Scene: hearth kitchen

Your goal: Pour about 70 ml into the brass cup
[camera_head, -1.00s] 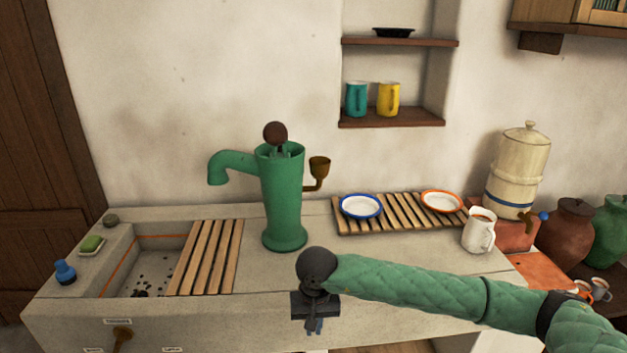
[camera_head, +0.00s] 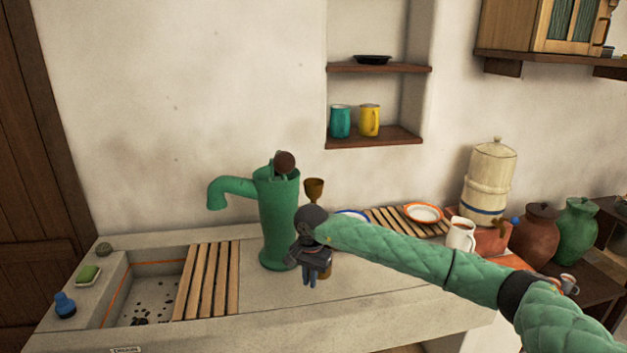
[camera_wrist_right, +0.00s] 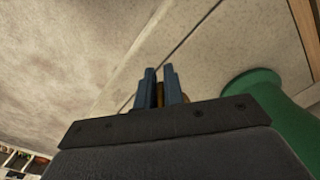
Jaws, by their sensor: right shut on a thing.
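My right gripper (camera_head: 309,279) is in front of the pump's right side, below the cup, pointing down. It is shut on a brown, brass-coloured thing (camera_head: 326,268). That thing is mostly hidden, and I cannot tell its shape or whether it holds liquid. In the right wrist view a sliver of it (camera_wrist_right: 160,95) shows between the blue fingertips. My left gripper is not in view.
A stone sink (camera_head: 150,298) with a slatted board (camera_head: 208,282) lies left of the pump. On the right are a slatted rack (camera_head: 388,220) with plates, a white mug (camera_head: 461,234) and a cream water filter (camera_head: 489,180). A teal mug and a yellow mug (camera_head: 369,120) stand in the niche.

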